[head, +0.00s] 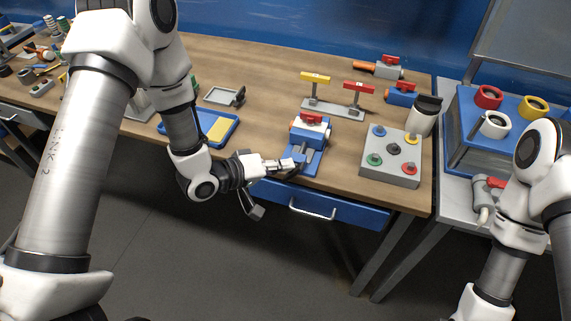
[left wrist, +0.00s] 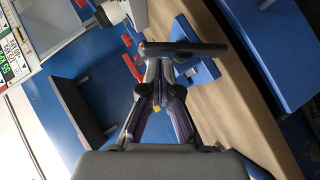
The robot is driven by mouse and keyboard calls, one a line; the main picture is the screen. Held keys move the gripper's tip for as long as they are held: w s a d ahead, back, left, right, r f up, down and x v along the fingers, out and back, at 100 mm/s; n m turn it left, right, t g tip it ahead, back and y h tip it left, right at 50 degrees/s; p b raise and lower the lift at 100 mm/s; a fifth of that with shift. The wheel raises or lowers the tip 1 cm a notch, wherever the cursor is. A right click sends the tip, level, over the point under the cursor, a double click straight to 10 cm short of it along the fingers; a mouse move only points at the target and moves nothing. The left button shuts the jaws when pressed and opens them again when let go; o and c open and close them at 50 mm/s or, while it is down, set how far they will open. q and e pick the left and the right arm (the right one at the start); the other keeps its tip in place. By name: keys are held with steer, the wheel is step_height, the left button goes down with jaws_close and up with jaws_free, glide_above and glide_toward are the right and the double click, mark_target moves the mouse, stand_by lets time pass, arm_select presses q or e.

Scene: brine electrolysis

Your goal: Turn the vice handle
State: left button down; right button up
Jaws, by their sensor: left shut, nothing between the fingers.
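A blue vice (head: 305,158) stands at the front edge of the wooden bench in the head view. A part with a red lever (head: 312,118) sits at the top of the vice. My left gripper (head: 290,164) is shut and empty, at the left front of the vice. In the left wrist view, the fingers of my left gripper (left wrist: 158,72) are together, by a dark bar (left wrist: 190,47). I cannot tell whether they touch this bar or whether it is the vice handle. In the head view the handle is not clear beside the fingers. My right gripper is out of view.
A grey box with coloured knobs (head: 390,156) stands right of the vice. Behind it is a stand with yellow and red levers (head: 338,95). A blue tray (head: 228,120) lies to the left. A blue drawer (head: 325,205) hangs below the bench edge.

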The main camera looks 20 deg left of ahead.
arm_select(q)
steer(key=shift+d+f, duration=0.15)
steer(key=shift+d, duration=0.15)
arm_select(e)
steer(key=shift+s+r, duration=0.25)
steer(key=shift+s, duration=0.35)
